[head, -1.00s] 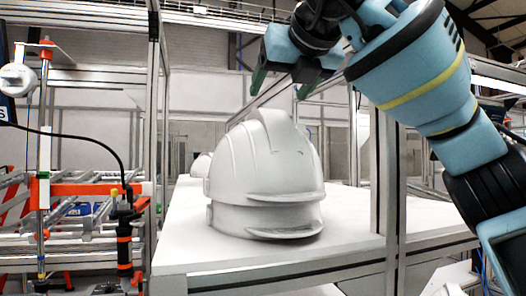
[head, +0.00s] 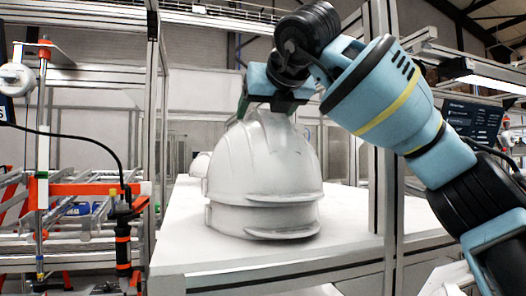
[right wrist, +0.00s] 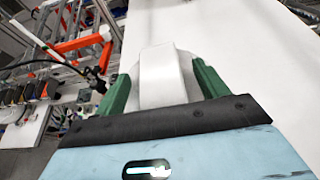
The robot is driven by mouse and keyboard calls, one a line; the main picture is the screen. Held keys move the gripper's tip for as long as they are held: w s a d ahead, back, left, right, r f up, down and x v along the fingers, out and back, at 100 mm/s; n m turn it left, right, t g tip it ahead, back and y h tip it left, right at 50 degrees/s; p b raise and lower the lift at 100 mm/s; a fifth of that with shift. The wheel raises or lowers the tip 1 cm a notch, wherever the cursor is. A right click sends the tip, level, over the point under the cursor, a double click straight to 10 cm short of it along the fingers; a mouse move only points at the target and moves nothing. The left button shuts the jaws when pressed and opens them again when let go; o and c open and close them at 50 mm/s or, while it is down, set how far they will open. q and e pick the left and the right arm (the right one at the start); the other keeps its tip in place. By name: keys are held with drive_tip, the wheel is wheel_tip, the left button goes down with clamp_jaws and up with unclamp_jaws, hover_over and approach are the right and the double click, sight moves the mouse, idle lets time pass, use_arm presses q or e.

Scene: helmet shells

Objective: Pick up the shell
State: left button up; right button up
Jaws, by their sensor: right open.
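A stack of white helmet shells (head: 262,170) stands on the white table, one shell nested on another. The top shell has a raised ridge along its crown. My right gripper (head: 268,112) is open at the top of the stack, pointing down. In the right wrist view the green fingers of my right gripper (right wrist: 160,88) are on either side of the shell's ridge (right wrist: 161,75), with a small gap at each side. In the head view the gripper hides part of the crown. My left gripper is not in view.
The white table (head: 350,235) has clear room right of the stack. Another white shell (head: 200,165) shows partly behind it. Metal posts (head: 383,190) stand at the table's right, and a rack with orange parts (head: 75,190) is at the left.

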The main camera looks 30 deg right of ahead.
clamp_jaws()
idle(0.3)
drive_tip(key=shift+r, duration=0.1)
wheel_tip(320, 180, up, 10)
idle(0.9)
